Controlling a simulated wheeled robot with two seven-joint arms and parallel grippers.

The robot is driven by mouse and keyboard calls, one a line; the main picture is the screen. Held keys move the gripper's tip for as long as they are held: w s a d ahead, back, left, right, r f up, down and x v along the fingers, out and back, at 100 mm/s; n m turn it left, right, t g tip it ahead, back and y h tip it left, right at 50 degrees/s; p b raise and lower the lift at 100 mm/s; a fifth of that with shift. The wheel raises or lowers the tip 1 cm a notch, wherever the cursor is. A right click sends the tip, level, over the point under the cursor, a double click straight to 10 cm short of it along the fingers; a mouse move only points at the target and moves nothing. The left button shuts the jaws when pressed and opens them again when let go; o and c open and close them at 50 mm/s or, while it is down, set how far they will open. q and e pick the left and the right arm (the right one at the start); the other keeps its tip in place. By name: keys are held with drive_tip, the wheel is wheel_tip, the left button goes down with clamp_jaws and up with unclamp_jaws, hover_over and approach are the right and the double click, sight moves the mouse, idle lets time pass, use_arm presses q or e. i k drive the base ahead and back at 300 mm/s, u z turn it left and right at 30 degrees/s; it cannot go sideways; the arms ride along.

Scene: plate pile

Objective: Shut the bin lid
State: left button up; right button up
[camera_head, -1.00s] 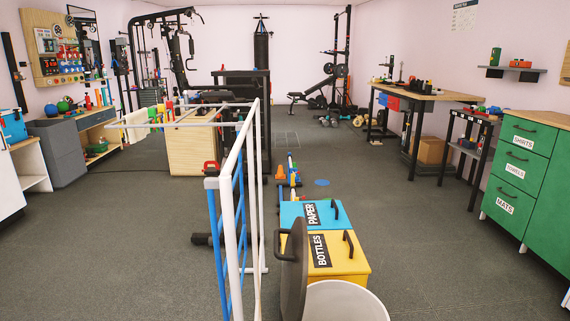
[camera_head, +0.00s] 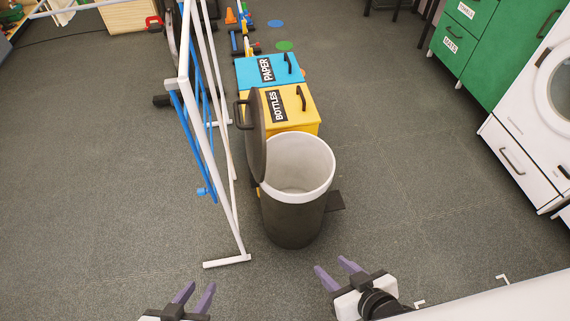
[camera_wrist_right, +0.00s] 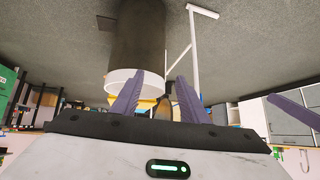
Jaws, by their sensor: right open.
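A dark round bin (camera_head: 292,220) with a white inner rim stands on the floor ahead, and it looks empty inside. Its dark lid (camera_head: 257,135) stands upright, open, at the bin's left side, with a handle on its outer left face. In the right wrist view the bin (camera_wrist_right: 138,38) appears upside down beyond the fingers. My right gripper (camera_head: 337,268) is open and empty, in front of the bin and a little to its right. It also shows in the right wrist view (camera_wrist_right: 155,98). My left gripper (camera_head: 194,292) is open and empty, lower left of the bin.
A white and blue drying rack (camera_head: 205,150) stands close to the lid's left. A yellow BOTTLES box (camera_head: 305,118) and a blue PAPER box (camera_head: 247,70) stand behind the bin. Green drawers (camera_head: 490,50) and a white washing machine (camera_head: 530,125) are at right. Floor between is clear.

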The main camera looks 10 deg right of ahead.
sight(254, 128)
drive_tip(key=z, duration=0.4)
drive_tip(key=k, duration=0.95)
drive_tip(key=u, duration=0.4)
